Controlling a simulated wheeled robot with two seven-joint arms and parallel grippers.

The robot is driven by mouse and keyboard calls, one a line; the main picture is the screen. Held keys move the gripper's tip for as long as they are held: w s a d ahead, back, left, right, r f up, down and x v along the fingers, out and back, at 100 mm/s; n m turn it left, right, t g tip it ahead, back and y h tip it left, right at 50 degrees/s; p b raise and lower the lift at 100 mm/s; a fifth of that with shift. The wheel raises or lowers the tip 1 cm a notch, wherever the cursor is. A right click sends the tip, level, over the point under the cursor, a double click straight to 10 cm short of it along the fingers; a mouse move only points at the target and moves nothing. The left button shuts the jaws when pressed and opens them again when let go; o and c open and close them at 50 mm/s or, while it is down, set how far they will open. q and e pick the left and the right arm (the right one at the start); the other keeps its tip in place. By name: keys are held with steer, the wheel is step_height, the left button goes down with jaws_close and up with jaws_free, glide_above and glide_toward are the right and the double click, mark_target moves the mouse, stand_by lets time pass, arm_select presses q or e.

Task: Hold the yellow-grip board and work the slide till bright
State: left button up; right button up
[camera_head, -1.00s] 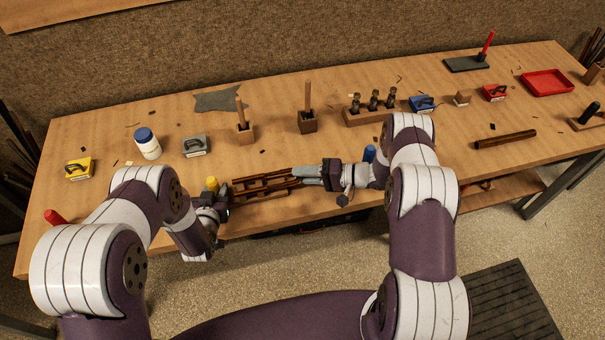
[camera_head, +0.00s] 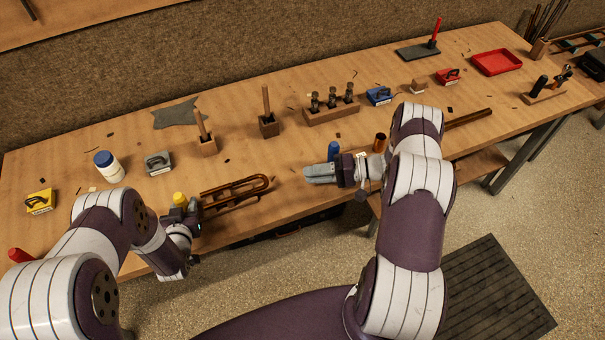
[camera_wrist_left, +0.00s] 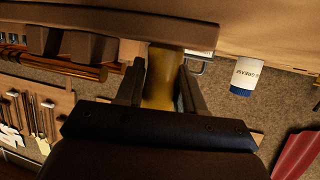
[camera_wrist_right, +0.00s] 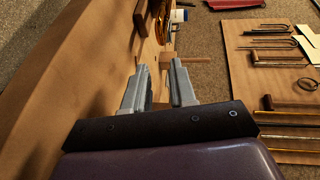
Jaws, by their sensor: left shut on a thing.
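The brown, U-shaped slide (camera_head: 262,181) lies near the front edge of the bench, its bend toward the right. The dark board around it is hard to tell apart from it. My left gripper (camera_head: 186,212) is shut on the yellow grip (camera_head: 179,198) at the left end; the grip also shows between the fingers in the left wrist view (camera_wrist_left: 160,82). My right gripper (camera_head: 312,173) is to the right of the bend, apart from it, with its grey fingers parted and empty. In the right wrist view the slide (camera_wrist_right: 163,22) shows beyond the fingers.
A blue cylinder (camera_head: 334,151) and a copper-coloured tube (camera_head: 379,142) stand close behind my right gripper. Yellow (camera_head: 40,202), grey (camera_head: 158,162), blue (camera_head: 379,95) and red (camera_head: 448,76) handled blocks sit on the bench (camera_head: 235,150). A white jar (camera_head: 110,168) stands at left.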

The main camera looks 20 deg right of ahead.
mark_target(265, 177)
steer(key=shift+o, duration=1.3)
steer(key=shift+a, duration=0.1)
steer(key=shift+o, duration=0.2)
steer(key=shift+x, duration=1)
steer(key=x, duration=1.1)
steer(key=shift+w+a, duration=0.25)
steer(key=shift+w, duration=0.1)
steer(key=shift+c, duration=0.4)
